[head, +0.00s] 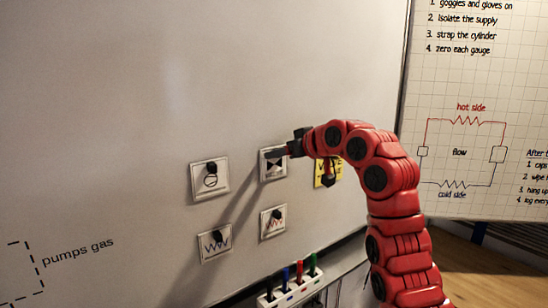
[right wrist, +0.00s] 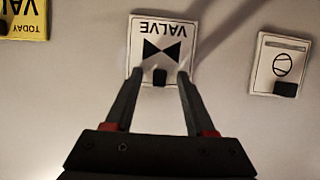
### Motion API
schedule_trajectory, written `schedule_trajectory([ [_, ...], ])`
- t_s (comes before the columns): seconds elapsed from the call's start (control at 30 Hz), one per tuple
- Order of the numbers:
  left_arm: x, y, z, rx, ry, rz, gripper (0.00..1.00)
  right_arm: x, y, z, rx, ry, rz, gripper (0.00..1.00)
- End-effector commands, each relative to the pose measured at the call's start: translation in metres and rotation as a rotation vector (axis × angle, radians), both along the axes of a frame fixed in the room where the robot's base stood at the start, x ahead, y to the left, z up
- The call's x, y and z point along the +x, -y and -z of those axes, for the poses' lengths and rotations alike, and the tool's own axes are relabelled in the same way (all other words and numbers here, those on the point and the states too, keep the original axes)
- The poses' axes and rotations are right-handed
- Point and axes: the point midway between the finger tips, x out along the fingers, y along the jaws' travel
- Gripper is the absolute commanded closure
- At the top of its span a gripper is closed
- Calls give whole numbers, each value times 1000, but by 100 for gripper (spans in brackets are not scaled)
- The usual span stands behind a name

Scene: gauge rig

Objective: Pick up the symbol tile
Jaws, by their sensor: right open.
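The valve tile (head: 266,172) is a white square on the whiteboard with a black bow-tie symbol. In the right wrist view the tile (right wrist: 143,29) is upside down, with the word VALVE and a small black knob (right wrist: 160,75). My right gripper (head: 291,148) is at the tile's right side in the head view. In the right wrist view the open fingers (right wrist: 160,80) stand either side of the knob. I cannot tell whether they touch it. Other symbol tiles are a pump tile (head: 198,179) and two with zigzags, one blue (head: 208,252) and one red (head: 266,232). My left gripper is not in view.
A yellow note (head: 322,180) sits right of the valve tile, partly behind my right arm. It reads VALVE and TODAY in the right wrist view (right wrist: 30,27). A tray of markers (head: 290,291) is below. A gridded chart (head: 470,85) stands at right. The board's upper left is bare.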

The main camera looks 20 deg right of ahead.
Motion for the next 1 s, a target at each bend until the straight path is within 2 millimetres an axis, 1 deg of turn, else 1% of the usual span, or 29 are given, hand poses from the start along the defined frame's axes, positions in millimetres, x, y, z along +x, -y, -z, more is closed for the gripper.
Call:
schedule_trajectory([
  [0.1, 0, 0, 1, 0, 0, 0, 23, 0, 0, 1, 1, 0, 0, 45],
  [0.13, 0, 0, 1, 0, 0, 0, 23, 0, 0, 1, 1, 0, 0, 47],
  [0.27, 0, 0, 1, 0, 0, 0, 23, 0, 0, 1, 1, -1, 0, 70],
  [0.3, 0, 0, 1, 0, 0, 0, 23, 0, 0, 1, 1, -1, -1, 77],
  [0.37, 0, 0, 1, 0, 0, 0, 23, 0, 0, 1, 1, -1, -1, 88],
  [0.4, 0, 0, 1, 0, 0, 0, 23, 0, 0, 1, 1, -1, -1, 95],
  [0.43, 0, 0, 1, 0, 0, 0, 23, 0, 0, 1, 1, -1, -1, 100],
  [0.83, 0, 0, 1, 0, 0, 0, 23, 0, 0, 1, 1, -1, -1, 100],
  [1.0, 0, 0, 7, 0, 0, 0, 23, -2, 0, 0, 0, -1, -2, 100],
])
